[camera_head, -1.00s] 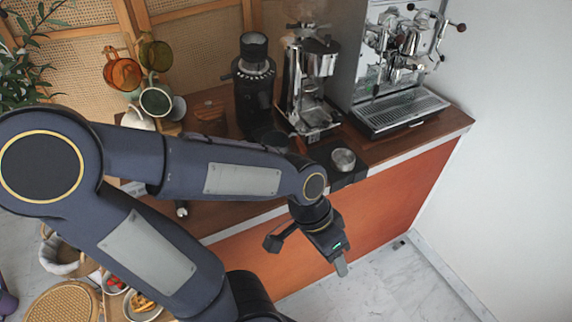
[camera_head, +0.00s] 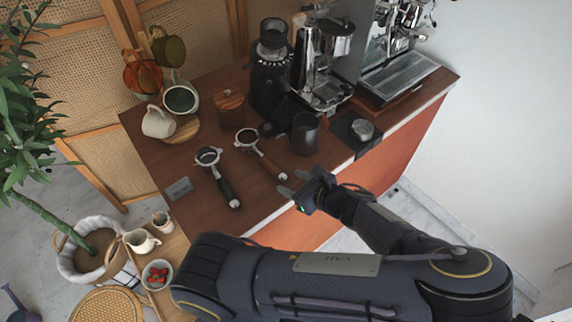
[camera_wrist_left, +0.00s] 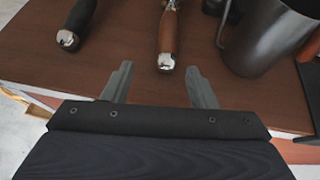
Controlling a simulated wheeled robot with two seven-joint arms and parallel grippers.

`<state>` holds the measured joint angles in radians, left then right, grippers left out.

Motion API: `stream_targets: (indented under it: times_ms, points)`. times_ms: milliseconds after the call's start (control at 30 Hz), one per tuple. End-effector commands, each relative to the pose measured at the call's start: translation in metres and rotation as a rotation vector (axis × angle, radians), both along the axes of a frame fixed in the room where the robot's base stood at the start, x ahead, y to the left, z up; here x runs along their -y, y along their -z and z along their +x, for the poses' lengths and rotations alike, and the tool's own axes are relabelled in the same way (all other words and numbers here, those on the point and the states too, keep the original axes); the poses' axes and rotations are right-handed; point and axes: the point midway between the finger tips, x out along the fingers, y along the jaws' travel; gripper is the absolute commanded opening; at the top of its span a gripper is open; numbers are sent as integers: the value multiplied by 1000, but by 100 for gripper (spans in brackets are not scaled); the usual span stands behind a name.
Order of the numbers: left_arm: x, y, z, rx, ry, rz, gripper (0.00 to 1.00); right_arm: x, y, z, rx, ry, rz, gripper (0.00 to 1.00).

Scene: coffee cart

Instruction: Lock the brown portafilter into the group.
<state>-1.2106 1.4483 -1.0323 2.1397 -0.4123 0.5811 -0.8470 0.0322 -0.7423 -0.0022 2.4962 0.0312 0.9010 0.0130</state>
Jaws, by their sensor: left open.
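The brown portafilter lies on the counter with its basket (camera_head: 247,137) towards the back and its brown handle (camera_head: 270,167) pointing to the front edge. In the left wrist view its brown handle (camera_wrist_left: 168,38) lies ahead of the fingers, its metal end just beyond the gap between them. My left gripper (camera_head: 293,184) is open and empty, near that handle end. It also shows in the left wrist view (camera_wrist_left: 160,78). The espresso machine (camera_head: 383,62) stands at the back right; its group area is partly cut off by the top edge. My right gripper is not in view.
A black-handled portafilter (camera_head: 228,190) lies left of the brown one. A dark pitcher (camera_head: 304,134) stands close on its right, with a tamper (camera_head: 362,129) on a dark mat further right. Grinders (camera_head: 322,62) stand behind. The counter's front left is mostly clear.

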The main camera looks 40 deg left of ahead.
Motion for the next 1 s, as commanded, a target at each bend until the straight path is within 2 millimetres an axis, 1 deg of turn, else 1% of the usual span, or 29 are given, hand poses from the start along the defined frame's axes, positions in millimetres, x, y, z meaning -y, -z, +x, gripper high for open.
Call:
stream_targets:
  times_ms: [33,133,267,500,700,833,1000]
  points:
    - [0,-5,4,-2,24,27,53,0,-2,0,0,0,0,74]
    - [-2,-6,8,-2,44,50,53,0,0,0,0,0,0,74]
    - [-11,0,10,-4,43,53,53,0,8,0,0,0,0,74]
    - [-41,16,15,-4,40,52,53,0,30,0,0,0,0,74]
    - [-62,26,20,-3,40,50,53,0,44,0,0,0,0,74]
    - [-71,29,22,-4,42,49,53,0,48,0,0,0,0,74]
    - [-75,29,23,-4,43,50,53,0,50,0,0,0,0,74]
